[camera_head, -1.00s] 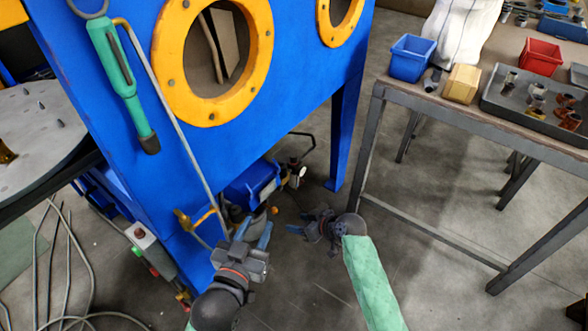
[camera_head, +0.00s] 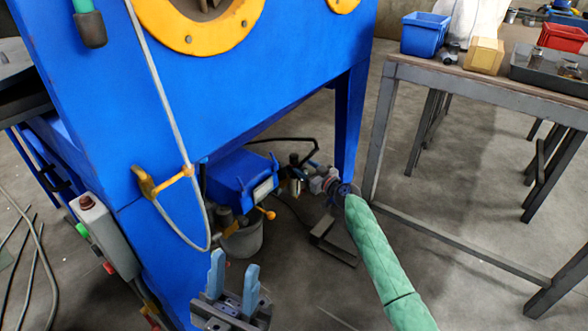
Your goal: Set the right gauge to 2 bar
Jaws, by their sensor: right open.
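The blue blasting cabinet (camera_head: 230,85) fills the left and centre. Under it, beside a blue box (camera_head: 240,180), is a cluster of dark and brass air fittings (camera_head: 295,176). The right gauge is not clearly visible there; its face and reading cannot be made out. My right gripper (camera_head: 318,180) is at the right side of these fittings, open, its fingers small and partly hidden by its own wrist. I cannot tell whether it touches them. My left gripper (camera_head: 232,277) is open and empty, its two blue fingers pointing up, in front of the cabinet at the bottom.
A yellow valve handle (camera_head: 160,183) and a grey hose hang on the cabinet's front. A control box (camera_head: 100,235) with buttons is at the left. A cabinet leg (camera_head: 350,125) stands behind my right wrist. A metal table (camera_head: 480,90) with bins is at the right.

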